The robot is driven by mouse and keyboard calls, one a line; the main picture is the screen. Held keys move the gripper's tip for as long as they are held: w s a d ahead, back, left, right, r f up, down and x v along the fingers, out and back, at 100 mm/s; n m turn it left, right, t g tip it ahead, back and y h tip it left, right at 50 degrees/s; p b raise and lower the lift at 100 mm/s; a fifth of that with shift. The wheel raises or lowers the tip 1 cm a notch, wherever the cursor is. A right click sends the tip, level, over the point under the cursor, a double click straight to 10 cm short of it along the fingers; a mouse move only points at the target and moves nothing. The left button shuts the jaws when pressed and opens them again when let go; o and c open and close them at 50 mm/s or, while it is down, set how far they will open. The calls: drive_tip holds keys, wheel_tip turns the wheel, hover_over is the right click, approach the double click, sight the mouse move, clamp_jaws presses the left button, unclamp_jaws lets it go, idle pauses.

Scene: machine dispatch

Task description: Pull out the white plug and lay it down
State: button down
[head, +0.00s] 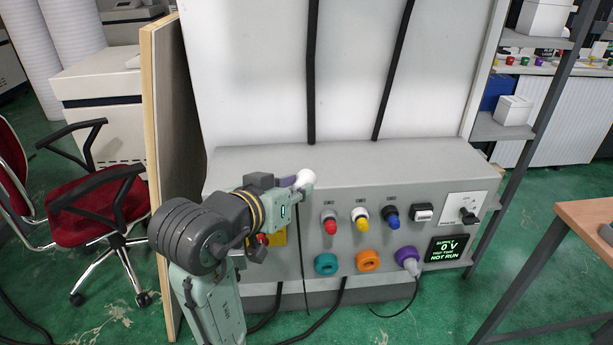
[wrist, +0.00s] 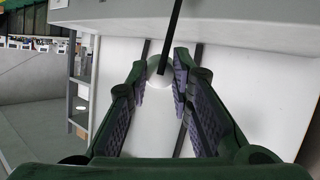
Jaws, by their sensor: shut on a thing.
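The white plug (head: 306,177) shows as a rounded white end at the tip of my gripper (head: 296,186), near the upper front edge of the grey console (head: 420,160). My gripper is shut on it. In the wrist view the plug (wrist: 153,74) sits between the two ridged finger pads of my gripper (wrist: 165,85), and its black cable runs up the picture. In the head view a thin dark cable hangs below the gripper down the console front. The plug's prong end is not clear, and my arm hides the console's left part.
The console front has red (head: 330,224), yellow (head: 361,218) and blue (head: 392,216) knobs, teal (head: 326,263) and orange (head: 368,260) round sockets, a purple plug (head: 407,258) and a display (head: 446,248) reading 0 V, NOT RUN. A wooden table (head: 590,222) stands right.

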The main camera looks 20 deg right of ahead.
drive_tip(key=shift+w+d+r, duration=0.1)
idle(0.4)
drive_tip(key=w+d, duration=0.1)
drive_tip(key=w, duration=0.3)
drive_tip(key=w+d, duration=0.1)
drive_tip(key=w, duration=0.4)
drive_tip(key=w+d+f+p, duration=0.1)
drive_tip(key=w, duration=0.3)
drive_tip(key=shift+w+d, duration=0.15)
drive_tip(key=shift+d, duration=0.2)
drive_tip(key=shift+f+b, duration=0.5)
drive_tip(key=shift+f, duration=0.2)
drive_tip(key=shift+f+b, duration=0.65)
drive_tip(key=shift+f, duration=0.6)
drive_tip(key=shift+f, duration=0.2)
